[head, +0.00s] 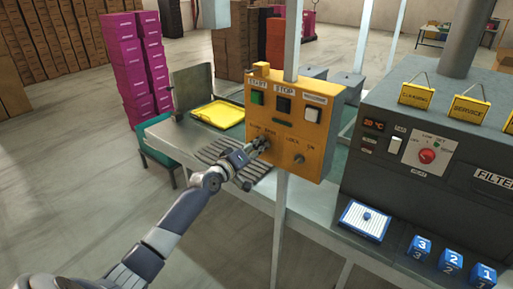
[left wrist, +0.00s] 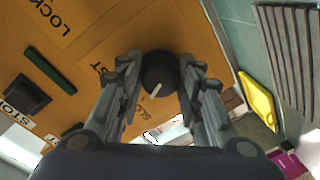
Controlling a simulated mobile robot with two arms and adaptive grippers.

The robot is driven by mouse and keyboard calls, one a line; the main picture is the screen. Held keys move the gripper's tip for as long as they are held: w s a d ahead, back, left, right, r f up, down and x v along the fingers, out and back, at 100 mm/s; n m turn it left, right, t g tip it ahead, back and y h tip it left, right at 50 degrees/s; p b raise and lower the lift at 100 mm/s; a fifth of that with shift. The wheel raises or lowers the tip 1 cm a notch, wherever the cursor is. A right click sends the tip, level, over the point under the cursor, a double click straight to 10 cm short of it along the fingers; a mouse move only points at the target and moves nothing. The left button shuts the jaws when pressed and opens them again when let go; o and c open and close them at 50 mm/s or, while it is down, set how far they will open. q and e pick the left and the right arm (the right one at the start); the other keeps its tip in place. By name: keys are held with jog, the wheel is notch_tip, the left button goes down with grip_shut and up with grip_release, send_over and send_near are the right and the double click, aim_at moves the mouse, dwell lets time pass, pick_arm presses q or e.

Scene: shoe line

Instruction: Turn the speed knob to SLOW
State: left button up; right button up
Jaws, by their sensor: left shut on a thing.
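The orange control box (head: 290,125) hangs on a post at the centre of the head view. The dark round speed knob (left wrist: 160,72) shows in the left wrist view between my left fingertips; in the head view my gripper hides it. Its white mark points down and slightly left in the wrist view, toward the partly hidden letters "SLO". Letters ending in "T" show to its left. My left gripper (head: 262,143), seen also in the wrist view (left wrist: 159,80), is shut on the knob. My right gripper is in neither view.
Green, black and white buttons sit along the box top, and a LOCK switch (head: 299,158) sits right of the knob. A yellow tray (head: 218,114) lies on the bench behind. A grey machine (head: 440,140) with a red knob (head: 428,156) stands right.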

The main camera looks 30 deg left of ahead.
pick_arm(q)
jog(key=shift+n, duration=1)
jog(key=o, duration=1.1)
jog(key=shift+c, duration=0.2)
jog(key=s, duration=1.2)
jog(key=shift+a+r, duration=0.4)
